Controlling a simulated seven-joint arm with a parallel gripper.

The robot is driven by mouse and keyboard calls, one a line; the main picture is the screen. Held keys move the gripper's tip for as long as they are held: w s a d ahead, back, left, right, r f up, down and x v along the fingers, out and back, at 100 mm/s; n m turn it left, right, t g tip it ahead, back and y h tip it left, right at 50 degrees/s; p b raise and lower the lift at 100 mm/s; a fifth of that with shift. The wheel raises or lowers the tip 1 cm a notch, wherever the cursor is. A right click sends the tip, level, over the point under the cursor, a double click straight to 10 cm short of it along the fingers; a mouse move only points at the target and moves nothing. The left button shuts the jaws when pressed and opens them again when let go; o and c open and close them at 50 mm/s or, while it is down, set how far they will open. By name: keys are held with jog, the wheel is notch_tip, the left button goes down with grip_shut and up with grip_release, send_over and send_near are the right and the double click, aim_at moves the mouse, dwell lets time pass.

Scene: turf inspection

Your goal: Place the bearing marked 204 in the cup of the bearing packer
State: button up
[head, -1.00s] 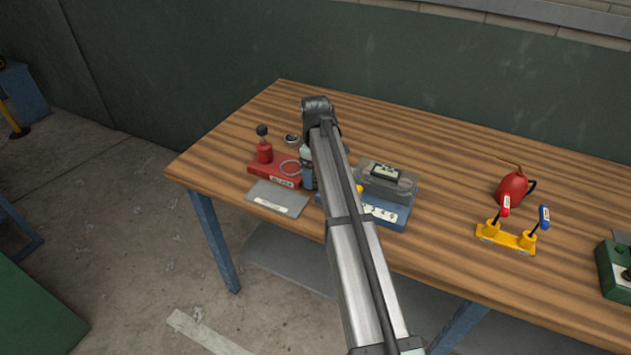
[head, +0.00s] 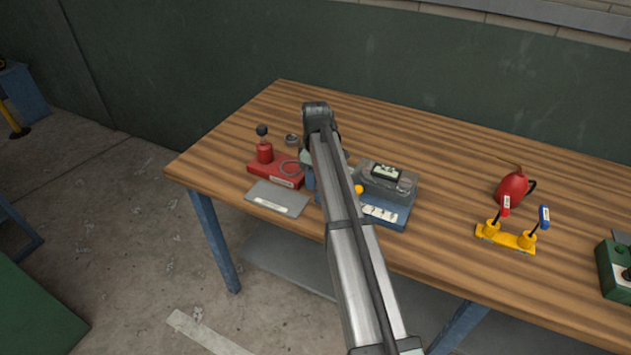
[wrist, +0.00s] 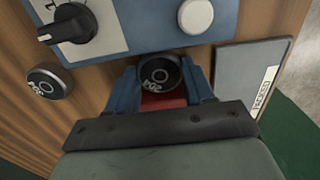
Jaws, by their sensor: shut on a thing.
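My gripper (wrist: 161,84), with blue fingers, is shut on a dark round bearing (wrist: 159,72). The bearing has a light rim and a pale mark, turned in the picture and hard to read. The bearing packer (head: 272,170) has a red base, a red post with a black ball knob and a grey ring (head: 290,167) on top. In the wrist view, red of the packer (wrist: 165,101) shows just below the held bearing, between the fingers. My gripper (head: 310,178) is at the packer's right end in the head view; the arm partly hides it.
Another marked bearing (wrist: 43,86) lies on the wood behind the packer. A grey plate with a label (wrist: 243,80) lies beside the packer near the table edge. A blue box (head: 400,219) stands close on the right. A red oil can (head: 513,188) and yellow stand (head: 505,239) are farther right.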

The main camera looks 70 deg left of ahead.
jog(key=shift+c, duration=1.2)
notch_tip(320, 180, up, 9)
notch_tip(320, 180, up, 4)
jog(key=n, duration=0.9)
send_over(291, 168)
jog(key=shift+w+f, duration=0.1)
jog(key=shift+f, duration=4.75)
jog(key=shift+d+f, duration=0.1)
jog(key=shift+f, duration=0.3)
